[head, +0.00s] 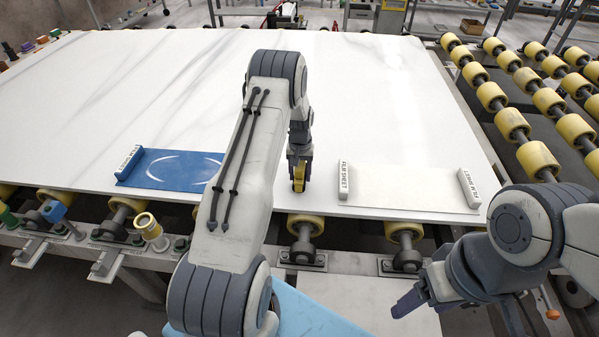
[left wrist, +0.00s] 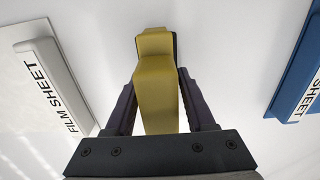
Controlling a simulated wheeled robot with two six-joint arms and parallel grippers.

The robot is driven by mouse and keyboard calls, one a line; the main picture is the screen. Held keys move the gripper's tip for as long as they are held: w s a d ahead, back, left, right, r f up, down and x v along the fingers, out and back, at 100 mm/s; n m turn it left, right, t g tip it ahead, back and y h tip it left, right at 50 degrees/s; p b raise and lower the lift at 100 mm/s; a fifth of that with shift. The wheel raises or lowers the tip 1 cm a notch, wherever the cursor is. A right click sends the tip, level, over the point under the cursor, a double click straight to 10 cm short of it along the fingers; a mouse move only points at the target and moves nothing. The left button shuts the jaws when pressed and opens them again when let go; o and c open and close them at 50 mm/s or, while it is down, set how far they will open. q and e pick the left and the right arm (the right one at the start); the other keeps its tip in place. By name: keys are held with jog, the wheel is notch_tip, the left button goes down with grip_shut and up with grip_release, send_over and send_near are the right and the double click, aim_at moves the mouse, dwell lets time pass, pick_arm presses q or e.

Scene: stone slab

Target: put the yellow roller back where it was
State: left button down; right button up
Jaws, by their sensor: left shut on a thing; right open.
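My left gripper (head: 299,172) points down over the white stone slab (head: 330,85), between the blue film sheet (head: 168,170) and the pale film sheet (head: 412,187). It is shut on a yellow thing (head: 298,186), which I take to be the yellow roller. In the left wrist view the yellow roller (left wrist: 157,85) sits between the two dark fingers, with a dark edge at its far end. I cannot tell whether it touches the slab. My right gripper (head: 408,302) is open and empty, low at the right, off the slab's front edge.
Both film sheets lie near the slab's front edge, with raised end bars. Rows of yellow conveyor rollers (head: 512,122) stand to the right, and more lie under the front edge. Small tools (head: 150,228) stand on the front rail at left. The slab's back is clear.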

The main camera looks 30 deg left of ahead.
pick_arm(q)
jog(key=shift+f, duration=0.2)
jog(key=shift+f, duration=0.1)
jog(key=shift+f, duration=0.15)
jog(key=shift+c, duration=1.2)
grip_release()
